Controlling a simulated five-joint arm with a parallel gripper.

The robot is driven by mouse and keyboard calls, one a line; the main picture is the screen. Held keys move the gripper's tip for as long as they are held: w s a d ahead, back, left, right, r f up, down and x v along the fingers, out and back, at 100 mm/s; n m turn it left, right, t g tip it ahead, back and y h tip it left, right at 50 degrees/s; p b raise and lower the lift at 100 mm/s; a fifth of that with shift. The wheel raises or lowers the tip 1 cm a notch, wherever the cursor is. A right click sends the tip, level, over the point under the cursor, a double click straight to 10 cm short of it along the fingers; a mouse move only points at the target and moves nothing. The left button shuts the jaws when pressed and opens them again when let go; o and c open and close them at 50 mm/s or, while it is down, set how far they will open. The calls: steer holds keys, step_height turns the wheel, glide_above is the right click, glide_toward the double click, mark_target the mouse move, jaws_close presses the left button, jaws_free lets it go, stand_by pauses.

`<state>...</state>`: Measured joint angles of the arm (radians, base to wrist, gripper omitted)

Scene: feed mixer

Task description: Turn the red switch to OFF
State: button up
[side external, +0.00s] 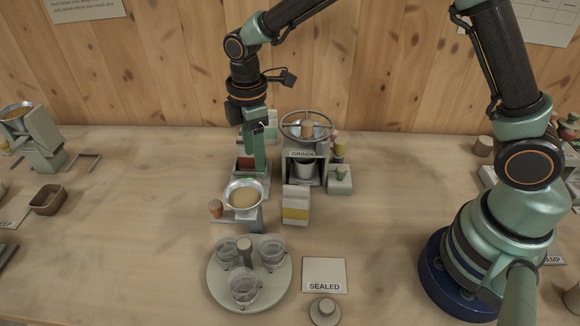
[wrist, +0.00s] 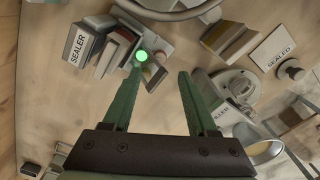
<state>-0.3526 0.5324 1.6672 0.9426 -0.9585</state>
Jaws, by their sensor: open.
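My gripper (side external: 256,165) points down at the back of the table, left of the grinder. In the wrist view its two green fingers (wrist: 161,72) stand apart with nothing held between them. A dark red part (side external: 245,163) shows beside the fingers, partly hidden by them. A lit green lamp (wrist: 143,56) shows by the left fingertip. I cannot make out an OFF mark, nor tell for sure which red part is the switch.
The grinder (side external: 303,154) with its ring wheel stands close on the right. A metal pan (side external: 243,194) on a stand, a yellow-white carton (side external: 296,204) and a round tray (side external: 219,283) with clear cups are in front.

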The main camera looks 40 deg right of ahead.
step_height(320, 180, down, 7)
stand_by(0.3)
jaws_close()
